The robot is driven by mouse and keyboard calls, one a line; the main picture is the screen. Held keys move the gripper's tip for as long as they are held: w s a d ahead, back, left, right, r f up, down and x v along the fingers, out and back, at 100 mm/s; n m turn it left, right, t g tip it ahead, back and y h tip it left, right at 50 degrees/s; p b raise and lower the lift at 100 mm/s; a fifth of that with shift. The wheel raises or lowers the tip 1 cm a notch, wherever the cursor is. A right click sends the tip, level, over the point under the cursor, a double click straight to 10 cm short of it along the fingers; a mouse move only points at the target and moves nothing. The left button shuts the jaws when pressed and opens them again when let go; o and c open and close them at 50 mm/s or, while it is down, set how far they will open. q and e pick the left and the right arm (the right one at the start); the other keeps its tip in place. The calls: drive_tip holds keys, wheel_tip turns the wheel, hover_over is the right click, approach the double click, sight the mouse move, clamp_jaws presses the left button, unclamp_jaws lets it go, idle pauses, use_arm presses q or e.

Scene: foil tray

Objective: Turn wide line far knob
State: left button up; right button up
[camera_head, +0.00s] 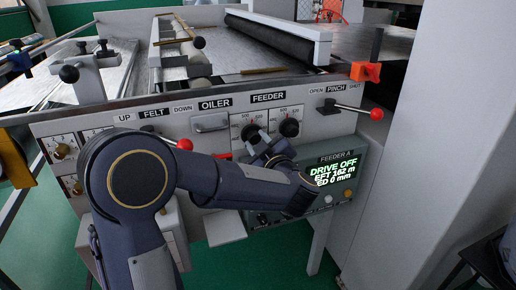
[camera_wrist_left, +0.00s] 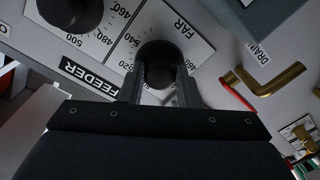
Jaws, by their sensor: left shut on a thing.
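The far knob (camera_wrist_left: 163,52) is round and black, on a white dial plate marked FAR with a printed scale. In the head view this knob (camera_head: 250,131) is the left one of two under the FEEDER label. My left gripper (camera_head: 257,140) reaches it from the front. In the wrist view the fingers of the left gripper (camera_wrist_left: 160,75) are shut on the knob, one on each side. The fingers and my arm hide part of the dial, and the knob's exact setting cannot be read. My right gripper is not in view.
A second black knob (camera_head: 289,127) sits close on the right. A red-ball lever (camera_head: 376,114) sticks out at right, another (camera_head: 184,144) at left. A screen (camera_head: 335,173) reads DRIVE OFF. A brass piece (camera_wrist_left: 265,82) with a red part lies near the fingers.

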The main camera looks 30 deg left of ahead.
use_arm(q)
drive_tip(key=shift+n+b, duration=0.6)
drive_tip(key=shift+n, duration=0.4)
drive_tip(key=o, duration=1)
drive_tip(key=v, duration=0.8)
